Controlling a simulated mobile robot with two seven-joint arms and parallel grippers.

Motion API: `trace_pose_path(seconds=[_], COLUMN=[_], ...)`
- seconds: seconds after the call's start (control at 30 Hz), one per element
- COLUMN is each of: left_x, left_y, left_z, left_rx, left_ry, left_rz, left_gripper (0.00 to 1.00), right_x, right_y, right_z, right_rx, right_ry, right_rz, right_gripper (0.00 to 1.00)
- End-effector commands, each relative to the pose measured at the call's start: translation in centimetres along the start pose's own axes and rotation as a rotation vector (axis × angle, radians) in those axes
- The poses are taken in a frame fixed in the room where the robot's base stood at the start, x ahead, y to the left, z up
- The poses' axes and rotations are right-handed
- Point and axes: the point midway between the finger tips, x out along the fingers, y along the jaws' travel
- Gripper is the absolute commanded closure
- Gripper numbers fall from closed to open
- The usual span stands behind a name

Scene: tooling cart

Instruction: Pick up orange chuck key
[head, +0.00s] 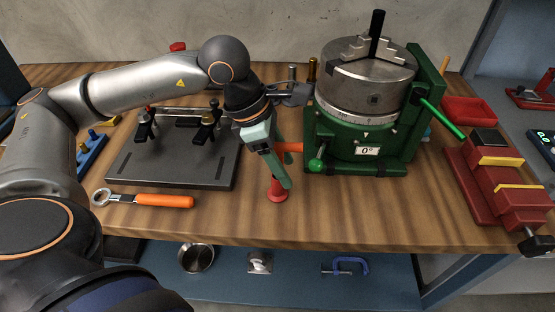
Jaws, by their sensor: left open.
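An orange piece (291,147), likely the chuck key, shows just behind my left gripper (281,170), beside the green base of the rotary chuck (367,85). Most of it is hidden by the gripper, so its full shape cannot be told. My left gripper is open and points down over the wooden bench, close to the orange piece. Whether its fingers touch or surround the piece cannot be told. My right gripper is out of view.
An orange-handled ring tool (150,200) lies left, before a dark plate with clamps (180,170). A red vise (497,180) and red tray (468,110) stand right. Bare wood lies along the front edge.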

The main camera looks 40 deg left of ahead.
Motion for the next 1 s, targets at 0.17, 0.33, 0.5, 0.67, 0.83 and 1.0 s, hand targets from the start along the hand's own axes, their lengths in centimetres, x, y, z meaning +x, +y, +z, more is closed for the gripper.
trace_pose_path(seconds=[0.17, 0.33, 0.5, 0.67, 0.83, 1.0], left_x=[0.05, 0.03, 0.01, 0.01, 0.00, 0.00], left_y=[0.03, 0.03, 0.02, 0.02, 0.02, 0.02], left_z=[0.02, 0.03, 0.03, 0.03, 0.03, 0.04], left_rx=[0.000, 0.000, 0.000, 0.000, 0.000, 0.000], left_ry=[-0.001, -0.001, 0.000, -0.001, -0.001, -0.001], left_rz=[0.001, 0.000, 0.000, 0.000, 0.000, 0.000], left_gripper=[0.44, 0.59, 0.79, 0.97, 1.00, 1.00], right_x=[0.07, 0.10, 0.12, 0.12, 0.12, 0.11], right_y=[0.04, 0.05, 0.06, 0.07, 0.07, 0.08], right_z=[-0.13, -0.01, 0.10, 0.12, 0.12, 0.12], right_rx=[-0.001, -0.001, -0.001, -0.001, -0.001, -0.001], right_ry=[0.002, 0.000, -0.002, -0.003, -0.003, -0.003], right_rz=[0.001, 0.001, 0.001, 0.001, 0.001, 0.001], right_gripper=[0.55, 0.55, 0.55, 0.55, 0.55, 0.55])
